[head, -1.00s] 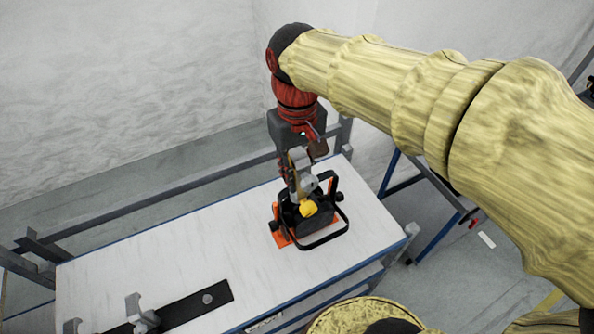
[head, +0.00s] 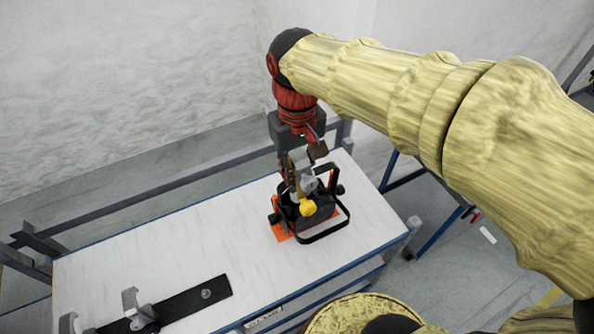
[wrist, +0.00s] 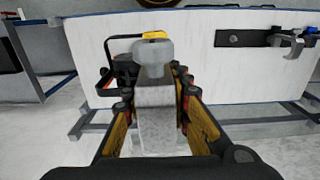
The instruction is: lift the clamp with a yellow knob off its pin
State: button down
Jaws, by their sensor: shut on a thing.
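The clamp with a yellow knob is a grey metal piece above a black par can (head: 318,218); its yellow knob (head: 307,208) faces the front. In the wrist view the clamp (wrist: 155,62) stands between my fingers, with the knob (wrist: 153,35) at its far end. My gripper (head: 297,178) points down from above and is shut on the clamp. The fingers (wrist: 157,98), with yellow inner faces, lie on either side of its grey body. The pin is hidden, so I cannot tell whether the clamp still sits on it.
The par can with its black yoke stands on an orange patch (head: 280,232) near the right end of the white table (head: 190,245). A black strip (head: 205,293) with grey clamps (head: 133,303) lies at the front left. The table between them is clear.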

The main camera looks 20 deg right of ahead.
aim_at(297, 184)
jog(key=shift+f+b, duration=1.15)
jog(key=shift+f, duration=0.75)
jog(key=shift+r, duration=0.15)
